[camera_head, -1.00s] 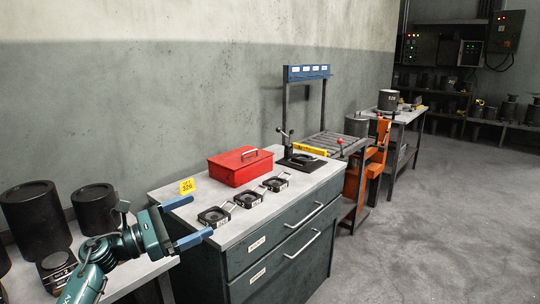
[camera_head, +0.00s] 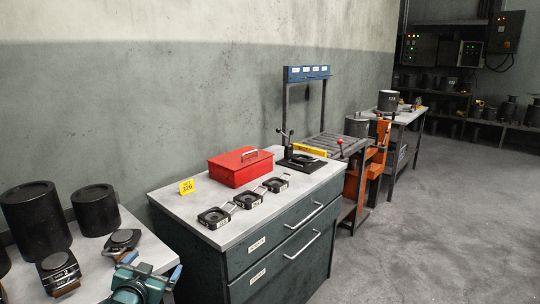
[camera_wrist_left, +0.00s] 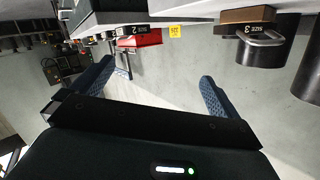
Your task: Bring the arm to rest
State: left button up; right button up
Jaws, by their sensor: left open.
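My left gripper (camera_head: 152,270) is at the bottom left of the head view, low by the front edge of the left table (camera_head: 152,250). Its teal body is partly cut off by the lower picture edge. In the left wrist view, the two blue fingers of this gripper (camera_wrist_left: 155,72) stand wide apart with nothing between them. That view looks tilted, with the tables along its top edge. My right gripper shows in neither view.
A grey cabinet (camera_head: 285,245) carries a red box (camera_head: 240,168), a yellow tag (camera_head: 187,187) and several black gauges. Dark cylinders (camera_head: 35,218) and small blocks (camera_head: 58,268) stand on the left table. Open floor (camera_head: 440,230) lies to the right.

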pick_arm(q)
jog(key=s+d+f+g+h, duration=0.1)
jog(key=s+d+f, duration=0.3)
jog(key=s+f, duration=0.25)
jog(key=s+d+f+g+h, duration=0.1)
jog(key=s+d+f+g, duration=0.1)
jog(key=s+d+f, duration=0.45)
jog(key=s+d+f+g, duration=0.1)
jog(key=s+d, duration=0.1)
jog(key=s, duration=0.7)
jog(key=s+d+g+h, duration=0.1)
jog(key=s+d, duration=0.1)
jog(key=s, duration=0.8)
jog(key=shift+s+d+f+n, duration=0.15)
jog(key=shift+d+f+n, duration=0.05)
jog(key=shift+f+n, duration=0.15)
jog(key=shift+c, duration=0.2)
